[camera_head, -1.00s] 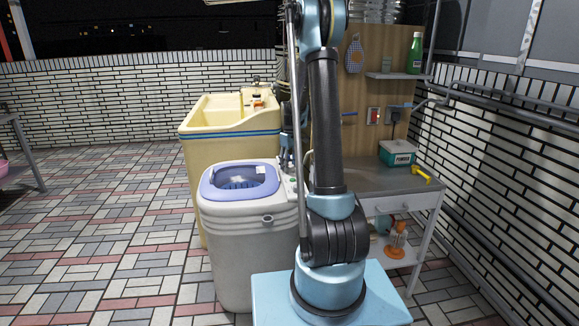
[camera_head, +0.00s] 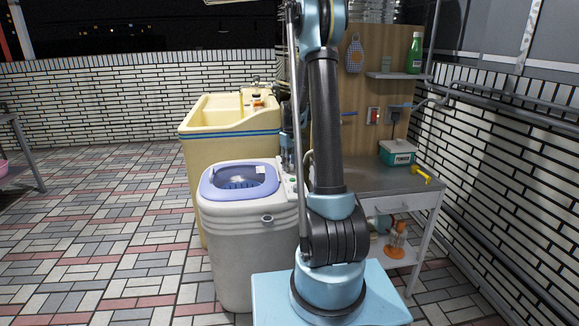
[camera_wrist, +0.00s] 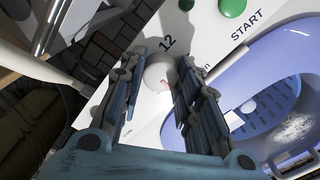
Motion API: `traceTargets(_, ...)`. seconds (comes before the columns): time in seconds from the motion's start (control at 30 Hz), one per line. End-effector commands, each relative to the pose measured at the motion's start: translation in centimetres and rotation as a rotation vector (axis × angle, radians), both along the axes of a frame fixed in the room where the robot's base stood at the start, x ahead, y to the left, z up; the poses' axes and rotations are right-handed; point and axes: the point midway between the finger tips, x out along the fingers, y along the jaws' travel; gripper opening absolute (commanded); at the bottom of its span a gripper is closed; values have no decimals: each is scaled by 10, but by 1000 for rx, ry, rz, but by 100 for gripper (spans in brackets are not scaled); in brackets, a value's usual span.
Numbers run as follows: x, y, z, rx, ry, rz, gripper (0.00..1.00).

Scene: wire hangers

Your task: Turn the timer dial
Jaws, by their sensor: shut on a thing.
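The timer dial (camera_wrist: 157,74) is a pale grey-white round knob with a small red mark, on the white control panel below the printed 12 in the wrist view. My gripper (camera_wrist: 162,68) has its two blue jointed fingers on either side of the dial, shut on it. The washing machine (camera_head: 250,235) is a white-grey tub with a lilac rim, standing left of my arm in the head view. The dial and the contact with it are not clear in the head view, where my arm hides part of the panel.
Green buttons (camera_wrist: 231,8) sit on the panel near the START label. A cream sink (camera_head: 215,120) stands behind the washer. A metal-topped table (camera_head: 385,178) with a green-and-white box (camera_head: 397,154) is at the right. Open tiled floor lies to the left.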

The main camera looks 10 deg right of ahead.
Motion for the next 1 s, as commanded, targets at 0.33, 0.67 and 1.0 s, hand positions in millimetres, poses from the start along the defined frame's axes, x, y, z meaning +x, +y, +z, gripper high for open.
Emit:
traceTargets(0.33,1,0,0,-2,-2,-291,6)
traceTargets(0.67,1,0,0,-2,-2,-598,6)
traceTargets(1.0,1,0,0,-2,-3,-832,6)
